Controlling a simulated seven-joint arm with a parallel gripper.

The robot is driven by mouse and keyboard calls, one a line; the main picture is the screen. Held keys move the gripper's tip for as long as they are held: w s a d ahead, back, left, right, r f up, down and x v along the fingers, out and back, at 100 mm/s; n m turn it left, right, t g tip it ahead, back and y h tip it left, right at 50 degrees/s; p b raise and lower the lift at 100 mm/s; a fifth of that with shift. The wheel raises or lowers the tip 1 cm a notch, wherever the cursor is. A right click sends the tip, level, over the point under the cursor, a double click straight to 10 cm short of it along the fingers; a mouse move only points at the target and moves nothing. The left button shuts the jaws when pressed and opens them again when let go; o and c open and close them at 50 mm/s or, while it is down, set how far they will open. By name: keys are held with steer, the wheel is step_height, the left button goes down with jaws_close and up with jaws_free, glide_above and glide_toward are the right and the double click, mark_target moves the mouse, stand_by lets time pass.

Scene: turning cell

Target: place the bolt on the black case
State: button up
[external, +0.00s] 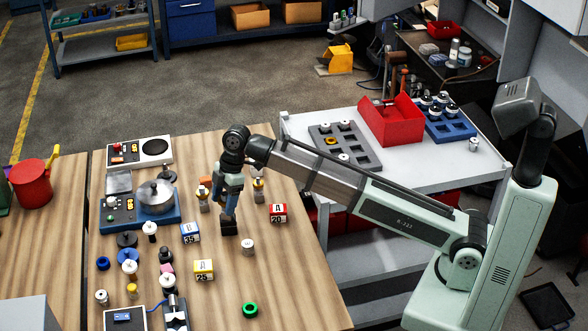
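My gripper (229,222) points down over the middle of the wooden table, with its dark tips at or just above the tabletop. The view is too small to show whether its fingers are apart or hold anything. I cannot single out the bolt with certainty among the small parts on the table. A dark case with a pale rim and a small blue display (124,317) lies at the table's front left edge, partly cut off by the frame. It may be the black case, but I cannot tell.
Numbered blocks, blue (190,233), yellow (204,269) and red (278,212), stand around my gripper. A white cylinder (248,247) and green ring (250,310) are nearby. Small parts crowd the left; a scale (140,152) is behind. The table's right front is fairly clear.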

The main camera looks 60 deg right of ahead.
steer(key=shift+o, duration=0.6)
steer(key=shift+r, duration=0.2)
steer(key=v, duration=1.2)
